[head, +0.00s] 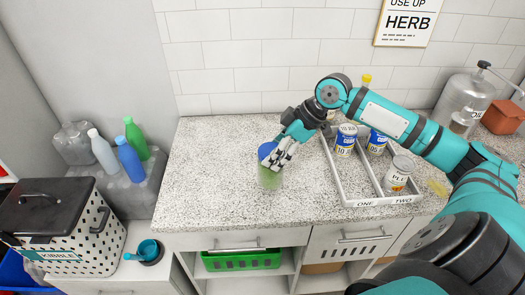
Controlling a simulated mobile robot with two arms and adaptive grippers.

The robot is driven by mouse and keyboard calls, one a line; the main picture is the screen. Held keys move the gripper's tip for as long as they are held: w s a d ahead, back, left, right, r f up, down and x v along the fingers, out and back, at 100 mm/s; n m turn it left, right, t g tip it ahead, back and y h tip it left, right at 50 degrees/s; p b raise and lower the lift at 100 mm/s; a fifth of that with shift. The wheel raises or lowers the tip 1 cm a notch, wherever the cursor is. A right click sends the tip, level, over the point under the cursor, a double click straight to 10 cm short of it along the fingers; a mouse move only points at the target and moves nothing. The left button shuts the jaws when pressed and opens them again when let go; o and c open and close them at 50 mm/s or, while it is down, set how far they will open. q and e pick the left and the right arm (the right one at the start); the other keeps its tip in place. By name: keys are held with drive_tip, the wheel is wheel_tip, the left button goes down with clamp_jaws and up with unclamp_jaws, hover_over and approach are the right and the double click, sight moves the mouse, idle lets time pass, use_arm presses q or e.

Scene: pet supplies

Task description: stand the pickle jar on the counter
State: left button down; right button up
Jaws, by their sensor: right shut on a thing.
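The pickle jar (270,180) is a clear jar with green contents and a blue lid. It is upright, or nearly so, over the front middle of the speckled counter (215,170). My right gripper (278,156) reaches in from the right and is shut on the jar near its lid, with its fingers covering part of it. I cannot tell whether the jar's base touches the counter. My left gripper is not in view.
A grey tray (372,202) marked ONE and TWO holds several cans right of the jar. A metal dispenser (464,100) and an orange-brown container (502,117) stand at the far right. Bottles (130,163) and a kibble bin (60,222) are left. The counter's left part is clear.

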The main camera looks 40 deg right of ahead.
drive_tip(key=w, duration=0.2)
drive_tip(key=w+a+p, duration=0.1)
drive_tip(key=w, duration=0.1)
drive_tip(key=shift+a, duration=0.15)
drive_tip(key=shift+w+f, duration=0.15)
wheel_tip(320, 180, down, 3)
drive_tip(key=shift+f+p, duration=0.15)
drive_tip(key=shift+p, duration=0.6)
drive_tip(key=shift+f, duration=0.15)
drive_tip(key=o, duration=1.7)
drive_tip(key=shift+s, duration=0.2)
drive_tip(key=b+v, duration=0.2)
drive_tip(key=v, duration=1)
drive_tip(key=shift+b, duration=0.4)
